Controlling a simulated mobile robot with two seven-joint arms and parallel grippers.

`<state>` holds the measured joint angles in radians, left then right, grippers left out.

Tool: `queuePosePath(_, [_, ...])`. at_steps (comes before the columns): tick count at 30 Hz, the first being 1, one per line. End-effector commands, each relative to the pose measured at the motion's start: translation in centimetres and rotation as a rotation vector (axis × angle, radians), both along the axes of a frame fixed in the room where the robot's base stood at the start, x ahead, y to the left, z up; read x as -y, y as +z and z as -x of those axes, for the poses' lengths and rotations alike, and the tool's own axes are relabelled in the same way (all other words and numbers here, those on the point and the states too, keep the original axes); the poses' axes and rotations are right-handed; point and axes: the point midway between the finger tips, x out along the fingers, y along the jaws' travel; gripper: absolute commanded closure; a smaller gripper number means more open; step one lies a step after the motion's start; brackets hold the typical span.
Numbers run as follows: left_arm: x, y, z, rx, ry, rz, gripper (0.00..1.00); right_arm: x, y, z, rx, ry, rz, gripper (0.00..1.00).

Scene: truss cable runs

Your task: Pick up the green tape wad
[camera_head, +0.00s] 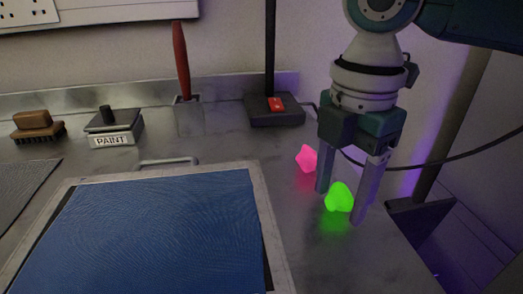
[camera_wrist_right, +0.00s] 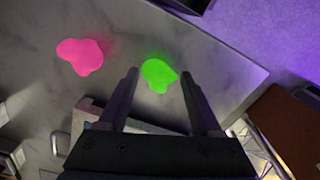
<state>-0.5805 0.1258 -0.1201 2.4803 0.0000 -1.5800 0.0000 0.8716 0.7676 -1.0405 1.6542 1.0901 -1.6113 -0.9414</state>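The green tape wad (camera_head: 339,197) is a small glowing lump on the grey metal worktop, near its right edge. My right gripper (camera_head: 341,204) points down over it, open, with one finger on either side of the wad in the head view. In the right wrist view the green wad (camera_wrist_right: 158,75) shows between the tips of my right gripper (camera_wrist_right: 159,76), with a gap to each finger. I cannot tell whether the tips reach down to the worktop. My left gripper is not in view.
A pink wad (camera_head: 307,158) lies close behind the right gripper, to its left. A blue panel in a pale frame (camera_head: 160,235) fills the front. A brush (camera_head: 37,125), a PAINT box (camera_head: 113,128), a red-handled tool (camera_head: 181,62) and a black stand (camera_head: 274,109) are at the back.

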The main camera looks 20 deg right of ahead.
Motion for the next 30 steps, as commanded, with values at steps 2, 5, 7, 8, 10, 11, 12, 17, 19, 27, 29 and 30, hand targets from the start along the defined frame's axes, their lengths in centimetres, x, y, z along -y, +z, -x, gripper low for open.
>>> queuePosePath(2, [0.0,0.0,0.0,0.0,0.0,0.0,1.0,0.0,0.0,0.0,0.0,0.0,0.0,0.44])
queuePosePath(5, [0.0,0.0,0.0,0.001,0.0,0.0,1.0,0.0,0.0,0.0,0.0,0.0,0.0,0.55])
queuePosePath(7, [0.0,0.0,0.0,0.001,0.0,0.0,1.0,0.0,0.0,0.0,0.0,0.0,0.0,0.63])
queuePosePath(8, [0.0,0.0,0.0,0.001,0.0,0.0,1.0,0.0,0.0,0.0,0.0,0.0,0.0,0.67])
queuePosePath(10, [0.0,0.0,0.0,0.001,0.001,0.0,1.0,0.0,0.0,0.0,0.0,0.0,0.0,0.74])
queuePosePath(11, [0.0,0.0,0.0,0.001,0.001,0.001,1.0,0.0,0.0,0.0,0.0,0.0,0.0,0.78])
queuePosePath(12, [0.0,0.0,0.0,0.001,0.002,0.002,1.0,0.0,0.0,0.0,0.0,0.0,0.0,0.82])
queuePosePath(17, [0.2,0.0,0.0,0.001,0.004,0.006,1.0,0.0,0.0,0.0,0.0,0.0,0.0,1.0])
queuePosePath(19, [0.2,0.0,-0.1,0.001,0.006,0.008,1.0,0.0,0.0,0.0,0.0,0.0,0.0,1.0])
queuePosePath(27, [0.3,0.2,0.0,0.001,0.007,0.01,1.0,0.0,0.5,-0.1,0.002,-0.001,0.0,1.0])
queuePosePath(29, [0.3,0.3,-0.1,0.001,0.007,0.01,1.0,0.0,1.0,-0.1,0.003,-0.001,0.0,1.0])
queuePosePath(30, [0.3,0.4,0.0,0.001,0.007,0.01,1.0,0.0,1.5,-0.1,0.002,-0.001,0.0,1.0])
